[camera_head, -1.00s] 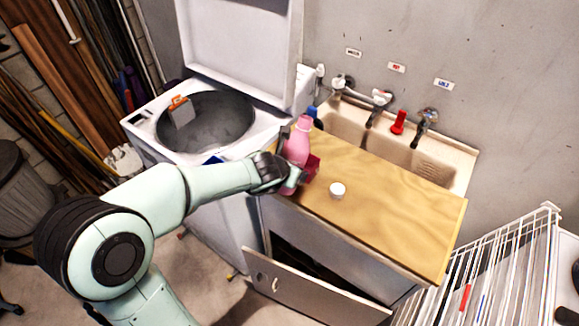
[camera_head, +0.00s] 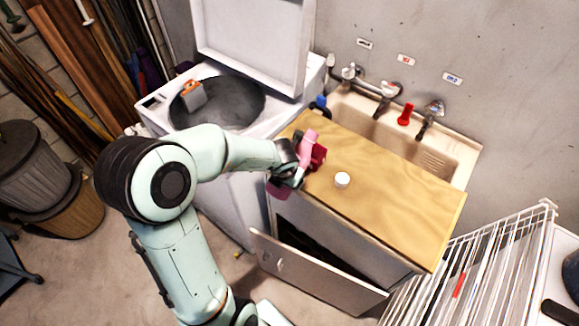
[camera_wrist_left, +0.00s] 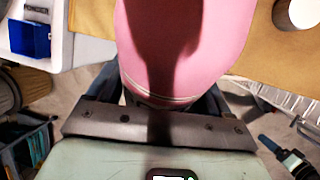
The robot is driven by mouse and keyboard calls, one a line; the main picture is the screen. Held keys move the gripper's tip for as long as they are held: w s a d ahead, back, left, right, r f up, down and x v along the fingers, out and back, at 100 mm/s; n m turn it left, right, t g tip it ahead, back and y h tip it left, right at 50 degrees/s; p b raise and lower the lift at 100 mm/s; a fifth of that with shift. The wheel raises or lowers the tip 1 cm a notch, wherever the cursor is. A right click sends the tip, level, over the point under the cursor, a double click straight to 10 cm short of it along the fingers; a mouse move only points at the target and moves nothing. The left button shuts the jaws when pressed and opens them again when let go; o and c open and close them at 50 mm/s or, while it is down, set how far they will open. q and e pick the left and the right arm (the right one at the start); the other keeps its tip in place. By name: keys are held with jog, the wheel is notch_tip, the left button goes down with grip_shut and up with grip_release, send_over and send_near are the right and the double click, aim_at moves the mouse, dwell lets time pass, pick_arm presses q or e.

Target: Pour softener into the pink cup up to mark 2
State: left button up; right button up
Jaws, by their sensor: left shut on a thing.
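The pink softener bottle (camera_head: 309,139) is in my left gripper (camera_head: 297,166), at the left end of the wooden counter. It leans, with its top toward the upper right and its bottom (camera_head: 279,191) showing below the gripper. In the left wrist view the bottle (camera_wrist_left: 215,35) fills the middle between the fingers, with a dark shadow on it. A dark red-pink object (camera_head: 319,156), perhaps the cup, shows just right of the bottle; its marks and any liquid cannot be seen. A white cap (camera_head: 342,180) lies on the counter.
The wooden counter (camera_head: 400,205) is mostly clear to the right. Behind it are the sink (camera_head: 440,160), taps and a red object (camera_head: 405,113). The open washer (camera_head: 240,105) stands left. A cabinet door (camera_head: 310,275) hangs open below; a white rack (camera_head: 480,265) stands right.

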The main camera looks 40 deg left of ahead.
pick_arm(q)
jog(key=shift+s, duration=0.1)
jog(key=shift+s+r+g+p, duration=0.15)
jog(key=shift+s+g+p, duration=0.4)
jog(key=shift+g+p, duration=0.55)
jog(key=shift+s+r+g, duration=0.2)
jog(key=shift+r+g, duration=0.25)
jog(key=shift+g, duration=0.25)
jog(key=shift+s+r+m+g, duration=0.3)
jog(key=shift+s+r+g, duration=0.15)
jog(key=shift+r+g, duration=0.1)
jog(key=shift+r, duration=0.1)
pick_arm(e)
jog(key=shift+t, duration=0.3)
jog(key=w+r, duration=0.3)
jog(key=shift+w, duration=0.15)
dwell(4.7)
